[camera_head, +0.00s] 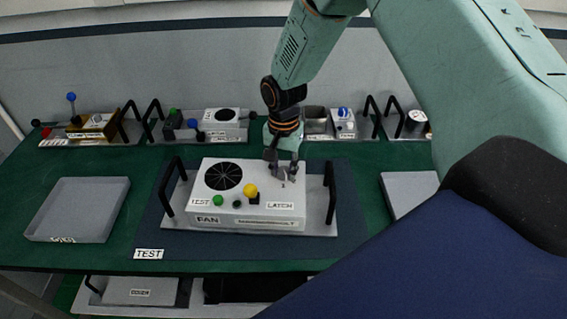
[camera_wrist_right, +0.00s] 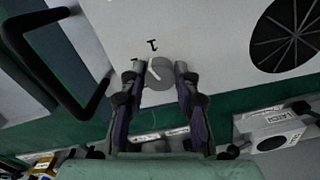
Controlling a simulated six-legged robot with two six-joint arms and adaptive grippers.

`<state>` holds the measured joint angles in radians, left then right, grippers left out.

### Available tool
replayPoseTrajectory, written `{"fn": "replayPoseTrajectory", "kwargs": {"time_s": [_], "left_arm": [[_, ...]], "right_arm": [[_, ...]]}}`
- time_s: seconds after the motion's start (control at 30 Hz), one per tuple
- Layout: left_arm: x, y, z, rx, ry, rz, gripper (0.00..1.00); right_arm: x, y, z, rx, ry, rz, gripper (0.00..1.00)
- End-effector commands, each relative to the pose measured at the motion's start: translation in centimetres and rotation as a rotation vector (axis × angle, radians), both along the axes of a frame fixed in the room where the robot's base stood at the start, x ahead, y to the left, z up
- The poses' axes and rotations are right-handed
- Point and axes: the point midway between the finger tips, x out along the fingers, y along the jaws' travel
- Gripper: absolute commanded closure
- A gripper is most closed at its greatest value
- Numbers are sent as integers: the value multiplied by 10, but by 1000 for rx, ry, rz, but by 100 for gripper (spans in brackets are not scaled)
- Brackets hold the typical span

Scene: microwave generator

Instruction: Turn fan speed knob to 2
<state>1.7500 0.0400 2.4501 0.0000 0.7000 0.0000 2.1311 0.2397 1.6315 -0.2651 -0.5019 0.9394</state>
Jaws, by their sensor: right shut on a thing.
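The white fan box (camera_head: 245,213) stands on its tray on the dark mat, with the FAN label on its front. On its top are a black round fan grille (camera_head: 223,176), a green button, a dark button and a yellow knob-topped lever (camera_head: 250,190). My right gripper (camera_head: 284,171) is at the box's back right corner. In the right wrist view, my right gripper (camera_wrist_right: 160,75) is shut on a grey round knob (camera_wrist_right: 159,70) with a white pointer line. A printed mark like a 1 shows beside the knob. My left gripper is out of view.
Black handles (camera_head: 171,187) rise at both ends of the fan box's tray. An empty grey tray (camera_head: 80,208) lies at left. Several other modules, including a white fan-topped one (camera_head: 222,120), stand along the back edge. A grey tray (camera_head: 408,190) is partly hidden by my right arm.

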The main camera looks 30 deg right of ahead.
Motion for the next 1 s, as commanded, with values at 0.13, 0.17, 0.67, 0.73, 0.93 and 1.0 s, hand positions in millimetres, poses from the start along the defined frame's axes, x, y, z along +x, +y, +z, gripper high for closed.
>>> {"fn": "replayPoseTrajectory", "kwargs": {"time_s": [0.13, 0.17, 0.67, 0.73, 0.93, 1.0], "left_arm": [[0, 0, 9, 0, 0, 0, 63], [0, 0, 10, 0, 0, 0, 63], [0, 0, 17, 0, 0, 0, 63], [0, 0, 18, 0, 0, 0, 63], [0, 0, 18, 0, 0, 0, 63], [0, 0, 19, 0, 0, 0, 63]], "right_arm": [[1, 0, 3, 0, -4, 140, 100], [1, 0, 3, 0, -4, 168, 100], [1, -2, 2, -1, -4, 546, 100], [1, -2, 2, -1, -4, 577, 100], [1, -2, 2, -1, -4, 637, 100], [1, -2, 2, -1, -4, 648, 100]]}}
